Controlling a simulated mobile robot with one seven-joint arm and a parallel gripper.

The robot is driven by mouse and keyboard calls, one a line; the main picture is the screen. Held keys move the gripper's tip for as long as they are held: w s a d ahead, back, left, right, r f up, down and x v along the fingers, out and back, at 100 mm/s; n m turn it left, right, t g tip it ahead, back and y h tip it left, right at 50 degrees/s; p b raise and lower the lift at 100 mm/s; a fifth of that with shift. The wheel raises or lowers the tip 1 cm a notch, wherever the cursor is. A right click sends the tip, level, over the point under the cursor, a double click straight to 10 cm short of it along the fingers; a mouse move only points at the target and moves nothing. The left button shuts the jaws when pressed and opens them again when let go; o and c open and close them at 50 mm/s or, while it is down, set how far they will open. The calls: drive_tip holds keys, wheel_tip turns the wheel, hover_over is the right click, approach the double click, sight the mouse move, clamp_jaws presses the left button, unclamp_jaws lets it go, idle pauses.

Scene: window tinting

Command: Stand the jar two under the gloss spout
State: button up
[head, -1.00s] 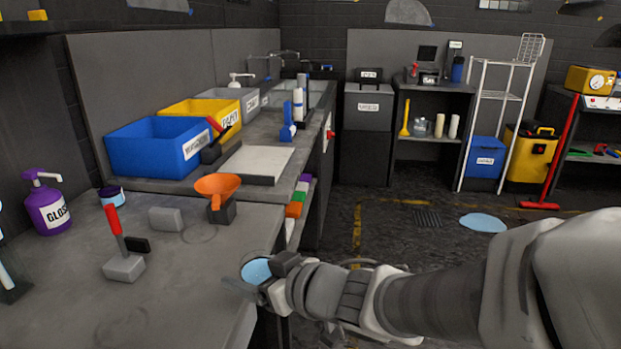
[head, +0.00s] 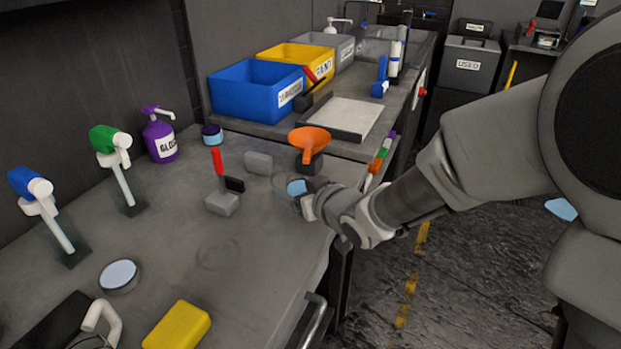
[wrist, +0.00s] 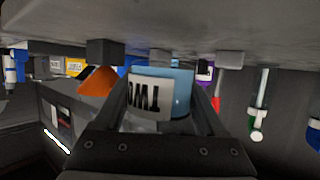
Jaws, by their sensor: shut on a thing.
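Jar two (head: 297,187) is a clear jar with light-blue contents. Its white label reading TWO shows upside down in the wrist view (wrist: 150,97). My gripper (head: 302,199) is shut on it at the right edge of the grey bench; I cannot tell whether the jar touches the bench. The gripper's fingers (wrist: 163,105) flank the jar in the wrist view. The gloss bottle (head: 161,141) is purple with a pump; its spout (head: 166,114) points right. It stands at the back of the bench, up and left of the jar, and partly shows in the wrist view (wrist: 205,72).
Spray bottles (head: 120,165) stand left. The bench middle (head: 190,235) is mostly clear.

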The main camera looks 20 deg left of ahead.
drive_tip(key=shift+w+a, duration=0.55)
drive_tip(key=shift+a, duration=0.15)
drive_tip(key=shift+w+a, duration=0.35)
drive_tip(key=shift+a, duration=0.1)
drive_tip(key=shift+s+d+f+b, duration=0.15)
drive_tip(key=shift+f+b, duration=0.65)
drive_tip(key=shift+f, duration=0.7)
drive_tip(key=shift+f, duration=0.25)
drive_tip(key=o, duration=1.4)
drive_tip(key=shift+c, duration=0.2)
drive_tip(key=shift+r, duration=0.1)
